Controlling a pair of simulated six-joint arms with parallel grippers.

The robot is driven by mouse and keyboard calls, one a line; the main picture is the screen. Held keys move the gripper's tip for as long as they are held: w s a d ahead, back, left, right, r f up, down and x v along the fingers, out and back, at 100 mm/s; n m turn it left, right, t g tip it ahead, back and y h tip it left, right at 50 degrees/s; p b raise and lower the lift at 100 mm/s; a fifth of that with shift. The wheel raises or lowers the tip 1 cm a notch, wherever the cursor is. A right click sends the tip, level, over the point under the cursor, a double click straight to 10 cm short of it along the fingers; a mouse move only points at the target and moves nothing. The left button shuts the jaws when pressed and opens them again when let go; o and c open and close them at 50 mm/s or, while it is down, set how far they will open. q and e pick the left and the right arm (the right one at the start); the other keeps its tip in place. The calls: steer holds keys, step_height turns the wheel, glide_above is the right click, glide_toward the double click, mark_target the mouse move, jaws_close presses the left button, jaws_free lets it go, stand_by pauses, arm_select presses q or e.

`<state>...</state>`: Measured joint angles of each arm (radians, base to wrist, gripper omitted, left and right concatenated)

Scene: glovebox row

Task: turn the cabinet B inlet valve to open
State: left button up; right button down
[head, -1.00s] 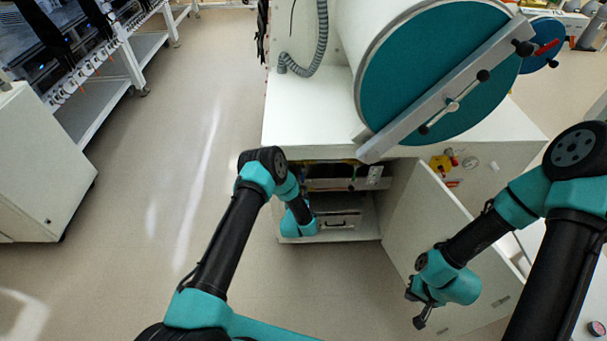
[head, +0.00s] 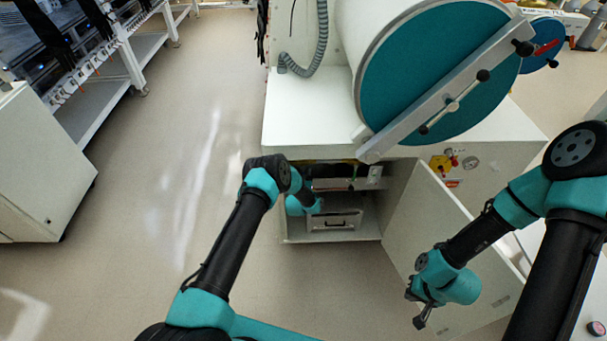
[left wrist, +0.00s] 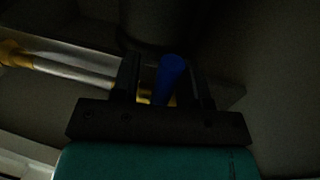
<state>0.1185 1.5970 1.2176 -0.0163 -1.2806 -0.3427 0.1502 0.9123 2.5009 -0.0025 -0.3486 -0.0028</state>
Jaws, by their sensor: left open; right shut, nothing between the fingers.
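The blue valve handle (left wrist: 170,78) shows in the left wrist view, standing between the fingers of my left gripper (left wrist: 166,68). The gripper is open around it; I cannot tell whether a finger touches it. A metal pipe with brass-coloured parts (left wrist: 75,67) runs to the valve from the left. In the head view my left arm reaches into the open lower cabinet (head: 286,229), and the gripper itself is hidden there. My right gripper (head: 421,320) is shut and empty, low in front of the open cabinet door (head: 410,225).
A metal box with a handle (head: 336,218) sits in the cabinet beside my left forearm. The large round teal port door (head: 420,75) with its bar is above. A yellow and red switch panel (head: 441,163) is at right. The floor (head: 190,130) at left is clear.

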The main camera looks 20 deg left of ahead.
arm_select(q)
jaws_close()
stand_by(0.5)
steer(key=shift+w+d+r+n+t+y, duration=0.15)
steer(key=shift+d+n, duration=0.25)
steer(key=shift+n, duration=0.6)
steer(key=shift+w+d+r+n+t+y, duration=0.15)
steer(key=shift+d+n, duration=0.2)
steer(key=shift+n, duration=0.65)
steer(key=shift+w+d+r+n+t+y, duration=0.15)
steer(key=shift+d+n, duration=0.25)
steer(key=shift+n, duration=0.6)
jaws_free()
